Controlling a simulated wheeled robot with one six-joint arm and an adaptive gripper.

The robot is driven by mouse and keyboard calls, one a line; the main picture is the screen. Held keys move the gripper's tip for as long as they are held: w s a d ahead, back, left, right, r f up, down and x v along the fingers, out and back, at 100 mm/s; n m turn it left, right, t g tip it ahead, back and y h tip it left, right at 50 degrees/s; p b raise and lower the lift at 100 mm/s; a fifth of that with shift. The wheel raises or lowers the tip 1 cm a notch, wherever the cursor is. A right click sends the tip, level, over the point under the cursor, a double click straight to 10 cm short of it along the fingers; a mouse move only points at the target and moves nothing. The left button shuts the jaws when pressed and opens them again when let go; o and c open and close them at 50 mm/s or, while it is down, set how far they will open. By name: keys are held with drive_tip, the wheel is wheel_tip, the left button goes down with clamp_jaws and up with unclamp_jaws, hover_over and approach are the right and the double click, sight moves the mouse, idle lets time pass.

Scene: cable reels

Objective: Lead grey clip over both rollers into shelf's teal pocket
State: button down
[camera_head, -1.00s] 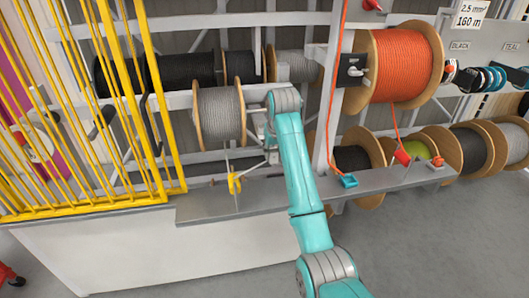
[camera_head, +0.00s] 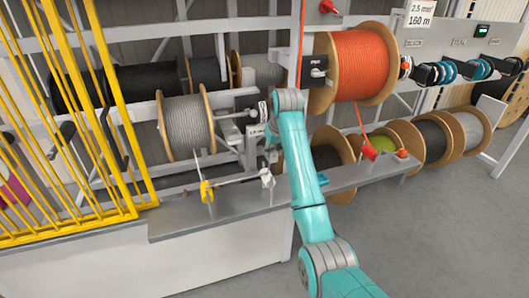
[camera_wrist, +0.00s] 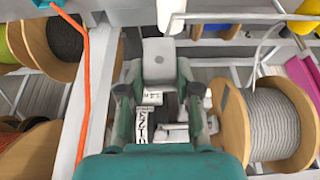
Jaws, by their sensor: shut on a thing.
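In the wrist view my gripper (camera_wrist: 155,88) is shut on a grey block, the grey clip (camera_wrist: 158,62). In the head view my arm hides the gripper and clip. The yellow roller (camera_head: 207,190) stands at the shelf's front left. A pale grey fitting (camera_head: 267,178), perhaps the other roller, stands right of it. A thin pale line runs between them. A pale cable hangs from the grey reel (camera_head: 186,124) to the yellow roller. The teal pocket (camera_head: 323,178) on the shelf (camera_head: 225,212) is partly behind my arm.
The orange reel (camera_head: 362,65) is at upper right, its orange cable hanging to a red piece (camera_head: 368,149) near the shelf. Yellow bars (camera_head: 118,110) stand at left. Several reels sit low at right. Open floor (camera_head: 440,245) lies at lower right.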

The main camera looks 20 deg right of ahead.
drive_tip(key=shift+d, duration=2.85)
